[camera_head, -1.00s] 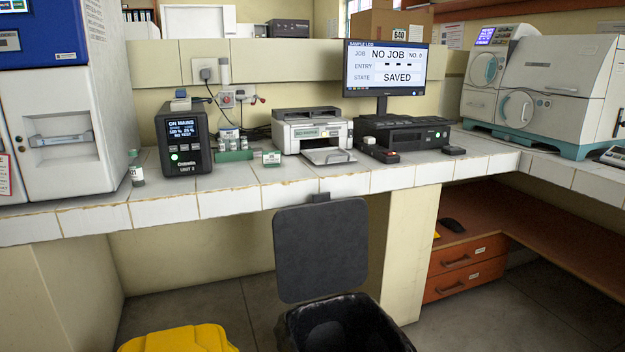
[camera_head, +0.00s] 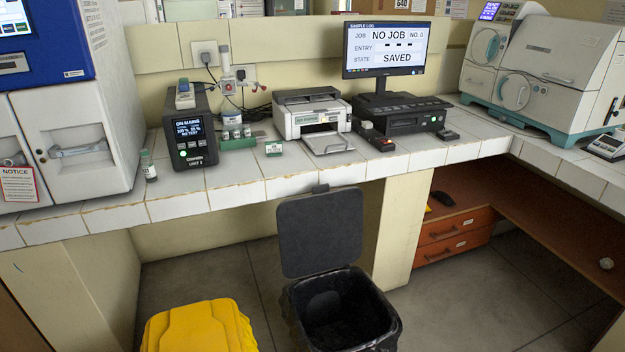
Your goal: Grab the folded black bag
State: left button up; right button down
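I cannot clearly make out a folded black bag. A small dark object (camera_head: 443,198) lies on the brown lower desk under the bench, and it is too small to tell what it is. A black bin (camera_head: 342,312) stands on the floor at the bottom centre, its dark lid (camera_head: 320,232) raised against the bench front. A black liner hangs over the bin's rim, and the inside looks dark. Neither of my grippers is in view.
A yellow bin lid (camera_head: 200,328) is left of the black bin. The tiled bench (camera_head: 235,198) above carries a power unit (camera_head: 190,130), a printer (camera_head: 311,118), a monitor (camera_head: 384,45) and a white machine (camera_head: 545,70). Orange drawers (camera_head: 455,235) are at the right. Some grey floor is clear.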

aim_at(444, 198)
jog(key=i+l+z, duration=0.1)
jog(key=i+l, duration=0.15)
jog(key=l, duration=0.3)
jog(key=i+l, duration=0.3)
jog(key=l, duration=0.2)
jog(key=i+l+z, duration=0.15)
jog(key=i+l, duration=0.15)
jog(key=l, duration=0.25)
jog(key=i+l+z, duration=0.1)
jog(key=i+l, duration=0.25)
jog(key=l, duration=0.15)
